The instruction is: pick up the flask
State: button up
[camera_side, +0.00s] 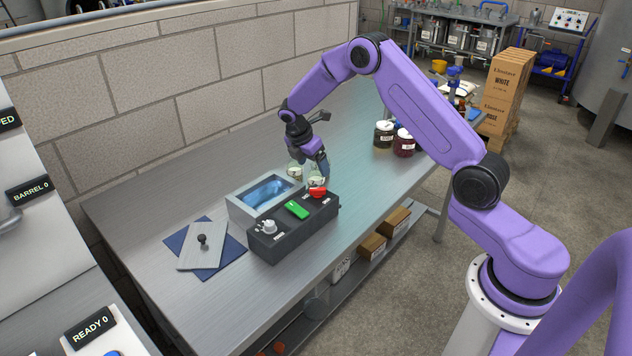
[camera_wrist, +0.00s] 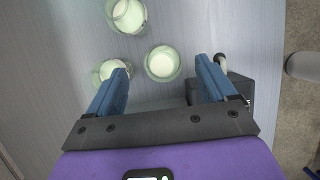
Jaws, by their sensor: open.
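Three clear glass vessels with pale contents show from above in the wrist view: one between my fingers (camera_wrist: 162,63), one at the top (camera_wrist: 127,14), and one at the left, partly hidden by my left finger (camera_wrist: 106,69). I cannot tell which one is the task's flask. In the side view, one glass vessel (camera_side: 295,172) stands behind the control box and another (camera_side: 316,182) is right below my fingers. My gripper (camera_side: 319,168) is open, pointing down; its spread fingers (camera_wrist: 162,66) frame the middle vessel, with gaps on both sides.
A dark control box (camera_side: 292,227) with green and red buttons stands close in front of the vessels. Beside it is a bath (camera_side: 236,208) with a blue interior. A lid (camera_side: 203,254) lies on a blue mat. Two jars (camera_side: 383,134) (camera_side: 404,143) stand farther right. The bench's left back is clear.

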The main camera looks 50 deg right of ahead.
aim_at(318, 171)
jog(key=shift+x, duration=2.3)
jog(key=shift+s+d+r, duration=0.1)
jog(key=shift+s+d, duration=0.05)
jog(key=shift+d, duration=0.05)
jog(key=c, duration=1.2)
